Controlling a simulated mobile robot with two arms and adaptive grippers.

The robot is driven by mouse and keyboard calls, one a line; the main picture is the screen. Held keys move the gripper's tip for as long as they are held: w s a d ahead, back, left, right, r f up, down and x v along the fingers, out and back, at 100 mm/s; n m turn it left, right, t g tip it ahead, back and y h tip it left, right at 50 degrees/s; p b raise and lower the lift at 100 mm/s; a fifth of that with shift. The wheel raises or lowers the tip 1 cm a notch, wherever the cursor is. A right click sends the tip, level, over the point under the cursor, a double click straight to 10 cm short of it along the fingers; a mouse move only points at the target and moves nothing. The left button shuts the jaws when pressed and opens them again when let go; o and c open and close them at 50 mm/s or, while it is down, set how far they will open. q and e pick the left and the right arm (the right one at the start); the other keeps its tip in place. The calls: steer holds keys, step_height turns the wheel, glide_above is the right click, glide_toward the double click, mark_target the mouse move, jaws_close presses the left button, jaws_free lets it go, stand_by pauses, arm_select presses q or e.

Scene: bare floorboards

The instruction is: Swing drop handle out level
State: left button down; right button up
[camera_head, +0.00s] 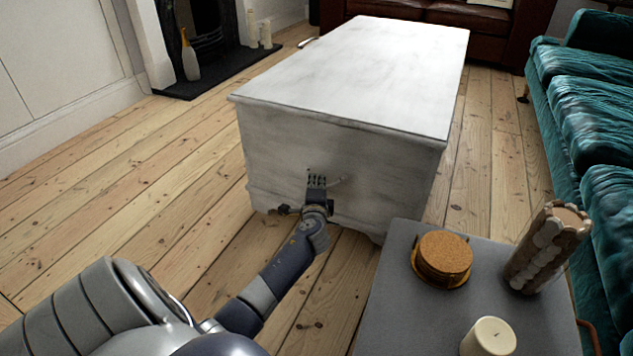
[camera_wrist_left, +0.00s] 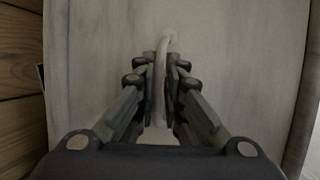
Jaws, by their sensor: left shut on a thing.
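A white wooden chest (camera_head: 300,150) stands on the floorboards, its near end facing me. A pale drop handle shows in the left wrist view (camera_wrist_left: 172,42), a curved bar running between the fingers of my left gripper (camera_wrist_left: 165,72). In the head view a short bit of the handle (camera_head: 336,182) shows just right of the fingertips. My left gripper (camera_head: 316,182) is shut on the handle, close in front of the chest's end panel. The gripper hides most of the handle in the head view. My right gripper is not in view.
A grey side table (camera_head: 400,300) stands close right of my left arm, with cork coasters (camera_head: 444,255), a rough pillar (camera_head: 546,245) and a candle (camera_head: 488,338). A teal sofa (camera_head: 580,110) lines the right. Floor left of the chest is clear.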

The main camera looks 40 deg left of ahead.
arm_select(q)
steer(key=c, duration=1.8)
jaws_free()
steer(key=shift+f, duration=0.3)
steer(key=shift+o, duration=0.2)
steer(key=shift+r, duration=0.1)
steer(key=v, duration=1.2)
